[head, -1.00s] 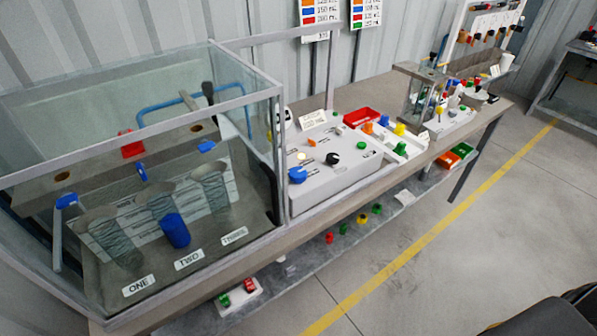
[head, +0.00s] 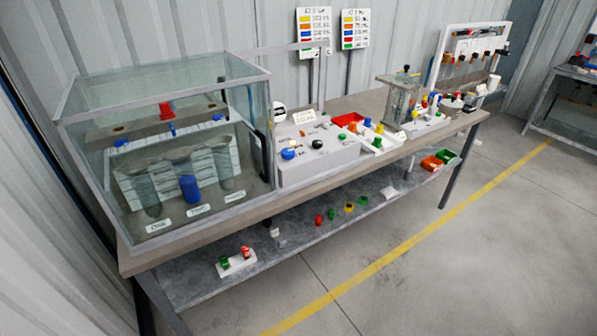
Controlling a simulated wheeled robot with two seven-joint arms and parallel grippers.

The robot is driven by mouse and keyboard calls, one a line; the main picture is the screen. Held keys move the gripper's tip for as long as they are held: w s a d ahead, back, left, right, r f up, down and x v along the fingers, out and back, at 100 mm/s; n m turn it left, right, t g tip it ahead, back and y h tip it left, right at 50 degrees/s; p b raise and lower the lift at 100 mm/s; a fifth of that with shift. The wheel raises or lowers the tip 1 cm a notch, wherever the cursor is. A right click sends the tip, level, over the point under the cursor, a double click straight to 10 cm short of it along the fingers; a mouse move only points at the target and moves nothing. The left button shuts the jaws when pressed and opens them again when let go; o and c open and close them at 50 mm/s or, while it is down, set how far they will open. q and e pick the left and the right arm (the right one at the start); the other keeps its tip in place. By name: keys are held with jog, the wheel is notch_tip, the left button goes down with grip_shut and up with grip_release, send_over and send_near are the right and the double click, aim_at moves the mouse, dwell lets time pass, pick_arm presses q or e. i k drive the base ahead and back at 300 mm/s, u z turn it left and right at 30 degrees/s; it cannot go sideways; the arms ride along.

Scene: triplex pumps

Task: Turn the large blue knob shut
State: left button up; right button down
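The large blue knob (head: 288,154) sits at the left front of the sloped grey control box (head: 318,165) on the bench. A black knob (head: 317,144) and a small green button (head: 342,138) are on the same box to its right. How far the blue knob is turned cannot be told at this size. Neither of my grippers is in view.
A glass tank (head: 165,150) with a blue cylinder (head: 189,188) inside stands directly left of the box. A red tray (head: 347,119) and a small clear-sided rig (head: 400,97) stand to the right. Open floor (head: 440,270) lies in front of the bench (head: 250,215).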

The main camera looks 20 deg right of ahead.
aim_at(286, 153)
jog(key=u, duration=0.1)
jog(key=k, duration=0.3)
jog(key=z, duration=1.05)
jog(key=i, duration=0.7)
jog(key=z, duration=0.5)
